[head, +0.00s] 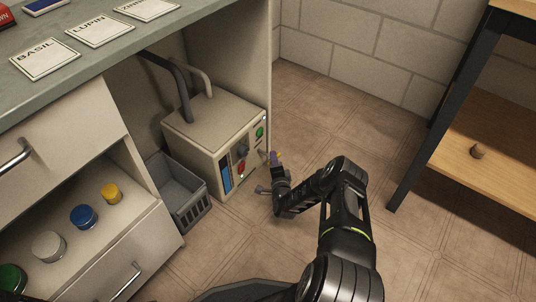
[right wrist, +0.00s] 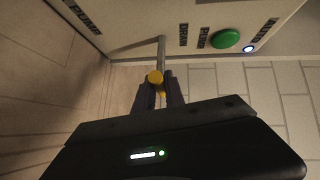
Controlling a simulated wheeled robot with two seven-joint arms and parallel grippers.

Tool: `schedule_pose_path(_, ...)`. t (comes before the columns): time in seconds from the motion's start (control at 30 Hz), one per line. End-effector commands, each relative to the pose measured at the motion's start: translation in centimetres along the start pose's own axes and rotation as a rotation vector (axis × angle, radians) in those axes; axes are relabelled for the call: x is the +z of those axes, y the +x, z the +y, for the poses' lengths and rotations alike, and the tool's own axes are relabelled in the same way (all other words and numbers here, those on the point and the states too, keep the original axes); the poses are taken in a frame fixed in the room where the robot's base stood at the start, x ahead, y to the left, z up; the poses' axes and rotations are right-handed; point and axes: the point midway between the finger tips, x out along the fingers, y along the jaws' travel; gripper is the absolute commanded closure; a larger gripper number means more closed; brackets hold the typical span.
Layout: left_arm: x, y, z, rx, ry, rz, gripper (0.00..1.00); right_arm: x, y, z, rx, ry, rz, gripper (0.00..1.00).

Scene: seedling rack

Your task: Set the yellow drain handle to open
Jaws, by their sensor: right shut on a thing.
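The yellow drain handle shows in the right wrist view as a yellow knob (right wrist: 155,77) at the end of a grey rod that reaches out from the cabinet's front panel. My right gripper (right wrist: 160,92) has its fingers closed around the knob. In the head view the right gripper (head: 275,162) is low in front of the grey control cabinet (head: 205,125), and only a small bit of yellow shows at its tips. The open mark for the handle cannot be made out. My left gripper is not in view.
The panel carries a green button (right wrist: 225,38) and a lit white-blue lamp (right wrist: 249,48). A grey crate (head: 180,185) stands left of the cabinet. A worktop (head: 130,55) overhangs it. A wooden shelf (head: 490,155) stands at right, with open tiled floor between.

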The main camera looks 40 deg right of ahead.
Motion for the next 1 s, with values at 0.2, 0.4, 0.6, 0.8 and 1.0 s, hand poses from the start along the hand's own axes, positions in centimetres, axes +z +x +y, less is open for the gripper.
schedule_pose_path(0.2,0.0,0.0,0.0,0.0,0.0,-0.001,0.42,-0.2,-0.2,0.2,0.0,0.0,0.003,1.0)
schedule_pose_path(0.4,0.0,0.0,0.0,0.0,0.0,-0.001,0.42,-0.2,-0.2,0.2,0.0,0.0,0.003,0.73)
schedule_pose_path(0.6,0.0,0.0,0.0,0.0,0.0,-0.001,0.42,-0.1,-0.2,0.1,0.0,0.001,0.003,0.64)
schedule_pose_path(0.8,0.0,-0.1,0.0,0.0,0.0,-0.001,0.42,-0.1,-0.3,0.1,0.0,0.001,0.002,0.64)
schedule_pose_path(1.0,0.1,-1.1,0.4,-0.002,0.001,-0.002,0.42,-0.2,-2.2,-0.1,0.002,0.002,0.002,0.64)
